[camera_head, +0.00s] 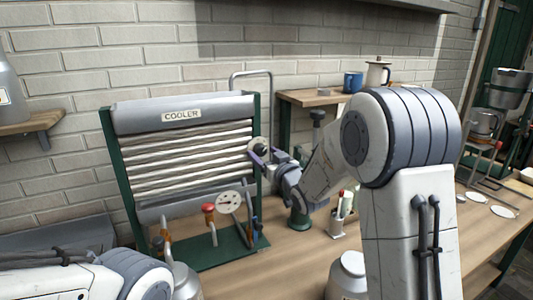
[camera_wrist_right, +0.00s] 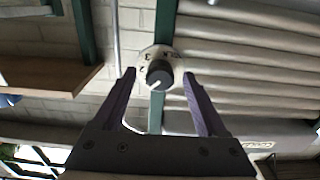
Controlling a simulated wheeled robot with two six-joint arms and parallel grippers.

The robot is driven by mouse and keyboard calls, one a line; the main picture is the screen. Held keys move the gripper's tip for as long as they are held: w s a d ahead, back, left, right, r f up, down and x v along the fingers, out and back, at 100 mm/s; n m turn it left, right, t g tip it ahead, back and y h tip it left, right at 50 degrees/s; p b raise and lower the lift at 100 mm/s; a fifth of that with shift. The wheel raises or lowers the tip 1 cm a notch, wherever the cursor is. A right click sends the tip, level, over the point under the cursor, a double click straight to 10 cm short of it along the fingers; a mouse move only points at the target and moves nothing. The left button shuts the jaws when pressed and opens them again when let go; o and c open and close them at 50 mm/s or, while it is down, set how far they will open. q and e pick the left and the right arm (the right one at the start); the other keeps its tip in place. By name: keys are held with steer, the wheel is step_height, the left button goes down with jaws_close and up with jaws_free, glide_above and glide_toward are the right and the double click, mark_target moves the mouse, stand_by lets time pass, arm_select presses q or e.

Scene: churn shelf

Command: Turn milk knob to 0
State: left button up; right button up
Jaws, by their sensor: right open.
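The milk knob (camera_wrist_right: 158,75) is a dark round knob with a white pointer line on a pale dial plate with dark marks. It is on the green right post of the cooler (camera_head: 181,116). In the wrist view the pointer slants to the lower left; the marks are too small to read surely. My right gripper (camera_wrist_right: 160,95) is open, one finger either side of the knob, with gaps showing. In the head view the right gripper (camera_head: 260,157) partly covers the dial (camera_head: 258,144). My left arm shows at lower left; its gripper is out of view.
A red-handled valve (camera_head: 208,208) and a round gauge (camera_head: 228,202) stand at the cooler's front. A pale container (camera_head: 347,277) is at the table's front. A wooden shelf (camera_head: 305,98) with a blue mug (camera_head: 352,81) is behind my right arm.

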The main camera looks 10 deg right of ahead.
jaws_close()
steer(key=shift+d, duration=0.2)
steer(key=shift+a, duration=0.1)
steer(key=shift+f+n+b, duration=0.15)
steer(key=shift+n+b, duration=0.35)
steer(key=shift+b, duration=0.35)
steer(key=n+b, duration=0.5)
steer(key=b, duration=0.2)
steer(key=shift+n+b, duration=1.4)
steer(key=shift+n, duration=0.1)
steer(key=shift+r, duration=0.2)
